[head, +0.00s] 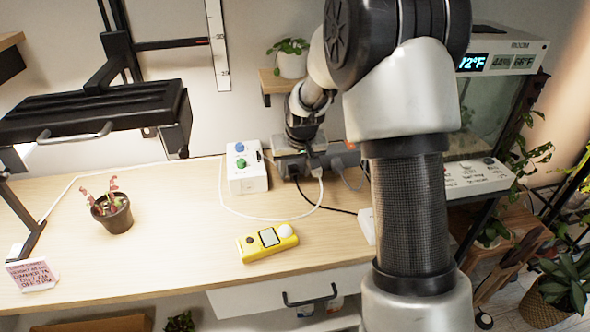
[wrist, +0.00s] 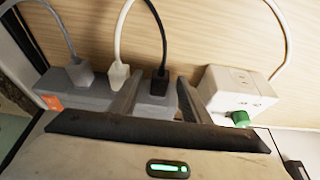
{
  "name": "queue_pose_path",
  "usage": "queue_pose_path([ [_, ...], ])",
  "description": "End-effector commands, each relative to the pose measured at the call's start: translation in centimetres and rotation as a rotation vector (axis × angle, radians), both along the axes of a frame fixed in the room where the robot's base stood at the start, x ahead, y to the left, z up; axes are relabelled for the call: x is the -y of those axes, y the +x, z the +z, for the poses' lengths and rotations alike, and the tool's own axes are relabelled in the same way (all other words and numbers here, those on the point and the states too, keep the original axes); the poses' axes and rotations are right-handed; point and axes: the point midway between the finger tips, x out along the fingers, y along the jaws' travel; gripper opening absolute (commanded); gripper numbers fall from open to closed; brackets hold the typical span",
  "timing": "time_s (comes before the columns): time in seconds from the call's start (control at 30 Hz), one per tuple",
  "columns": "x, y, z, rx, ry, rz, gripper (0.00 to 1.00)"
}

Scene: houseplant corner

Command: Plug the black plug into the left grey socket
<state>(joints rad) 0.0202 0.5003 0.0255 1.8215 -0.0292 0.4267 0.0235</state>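A black plug (wrist: 160,82) stands on the grey socket strip (wrist: 98,100), at its right end in the wrist view. Its cord runs up and away. In the head view the black plug (head: 294,171) is at the left end of the strip (head: 350,157). I cannot tell how deep it sits. My gripper (wrist: 158,84) is open, with one finger on each side of the black plug and gaps showing between. In the head view my gripper (head: 297,142) reaches down over the strip's left end and hides part of it.
A white plug (wrist: 119,75) and a grey plug (wrist: 79,72) stand along the same strip. A white box (head: 247,172) with a green knob stands close beside it. A yellow meter (head: 267,243) and a potted plant (head: 111,213) are on the wooden table, with free room between.

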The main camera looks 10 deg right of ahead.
Motion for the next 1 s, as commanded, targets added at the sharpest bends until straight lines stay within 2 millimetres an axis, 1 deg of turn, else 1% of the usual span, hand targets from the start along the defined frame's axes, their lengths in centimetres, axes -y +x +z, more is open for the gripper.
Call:
queue_pose_path([
  [0.23, 0.0, -0.1, 0.2, 0.000, 0.000, 0.000, 0.43],
  [0.37, 0.0, -0.4, 1.4, 0.003, 0.000, 0.000, 0.43],
  [0.47, 0.0, -1.1, 3.1, 0.003, 0.000, 0.000, 0.43],
  [0.8, 0.0, -4.3, 10.9, 0.004, 0.000, -0.001, 0.43],
  [1.0, 0.0, -5.8, 14.3, 0.003, 0.000, -0.001, 0.43],
])
